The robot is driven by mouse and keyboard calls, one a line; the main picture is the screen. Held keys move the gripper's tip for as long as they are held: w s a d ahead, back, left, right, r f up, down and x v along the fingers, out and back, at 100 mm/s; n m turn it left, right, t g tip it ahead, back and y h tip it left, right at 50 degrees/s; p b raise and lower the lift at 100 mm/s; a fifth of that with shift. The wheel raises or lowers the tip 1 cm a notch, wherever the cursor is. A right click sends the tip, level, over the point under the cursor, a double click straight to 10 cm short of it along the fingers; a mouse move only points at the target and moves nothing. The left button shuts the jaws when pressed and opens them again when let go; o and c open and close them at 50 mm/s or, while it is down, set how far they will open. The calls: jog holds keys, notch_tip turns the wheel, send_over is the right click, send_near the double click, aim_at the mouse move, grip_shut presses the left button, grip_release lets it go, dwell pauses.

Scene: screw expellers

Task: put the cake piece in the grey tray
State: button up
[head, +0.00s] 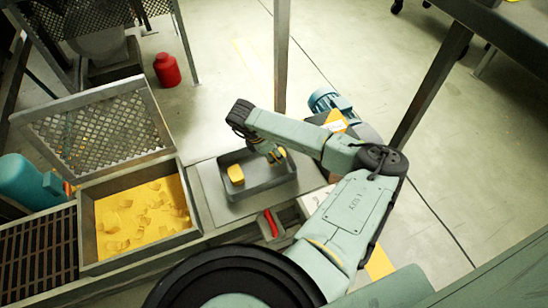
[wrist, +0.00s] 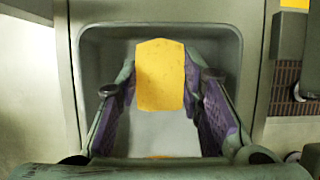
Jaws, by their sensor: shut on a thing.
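The grey tray (head: 227,195) stands on the bench beside the yellow-filled box, and its rim also frames the wrist view (wrist: 90,40). My gripper (head: 273,154) is at the tray's right part, low over or inside it. In the wrist view the piece (wrist: 160,75) sits between the two fingertips (wrist: 160,88). Whether it touches the tray floor I cannot tell.
A box of yellow cake pieces (head: 140,215) with a raised mesh lid (head: 95,130) stands left of the tray. A red-handled item (head: 271,223) lies in front of the tray. A blue motor (head: 333,103) and a steel post (head: 281,60) are behind it.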

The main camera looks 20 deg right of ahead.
jog(key=shift+f, duration=1.3)
jog(key=shift+f, duration=0.15)
jog(key=o, duration=1.3)
jog(key=shift+c, duration=0.2)
jog(key=v, duration=1.2)
jog(key=shift+r, duration=0.25)
